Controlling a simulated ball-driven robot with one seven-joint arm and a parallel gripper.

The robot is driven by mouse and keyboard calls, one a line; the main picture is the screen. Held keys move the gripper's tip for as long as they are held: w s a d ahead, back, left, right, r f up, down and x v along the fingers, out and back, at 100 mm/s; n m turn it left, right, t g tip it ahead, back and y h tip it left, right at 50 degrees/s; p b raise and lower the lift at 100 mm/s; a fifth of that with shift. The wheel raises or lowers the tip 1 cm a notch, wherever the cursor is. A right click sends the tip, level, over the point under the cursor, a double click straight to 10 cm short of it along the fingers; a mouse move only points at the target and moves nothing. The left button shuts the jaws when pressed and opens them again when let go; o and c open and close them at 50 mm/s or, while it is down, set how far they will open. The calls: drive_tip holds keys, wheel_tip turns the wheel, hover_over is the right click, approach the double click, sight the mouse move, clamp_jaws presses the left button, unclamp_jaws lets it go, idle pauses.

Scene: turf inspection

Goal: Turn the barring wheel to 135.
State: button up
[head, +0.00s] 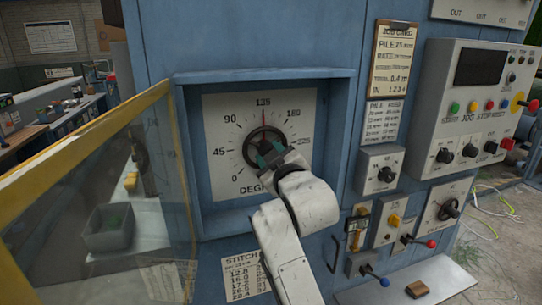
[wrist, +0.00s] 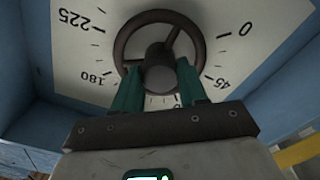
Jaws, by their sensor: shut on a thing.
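The barring wheel (head: 246,149) is a dark, spoked handwheel in the middle of a pale degree dial (head: 220,115), set in a blue recess. A thin red pointer (head: 264,119) stands nearly straight up, at or very near the 135 mark. My gripper (head: 268,153) reaches the wheel from the lower right, with its green fingers at the wheel. In the wrist view the wheel (wrist: 122,40) is close, and the fingers of my gripper (wrist: 160,82) are on either side of its lower part. They are shut on it; the exact contact is partly hidden. The 135 mark is hidden there.
A yellow-framed clear guard (head: 90,128) stands open at the left. To the right are a control panel (head: 480,100), a job card (head: 393,55), knobs and levers. A small shelf (head: 440,290) at lower right holds a brown block (head: 417,290).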

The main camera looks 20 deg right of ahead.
drive_tip(key=o, duration=1.1)
drive_tip(key=shift+c, duration=0.2)
drive_tip(key=s+b, duration=0.2)
drive_tip(key=s, duration=0.8)
drive_tip(key=shift+s, duration=0.4)
drive_tip(key=shift+f, duration=0.1)
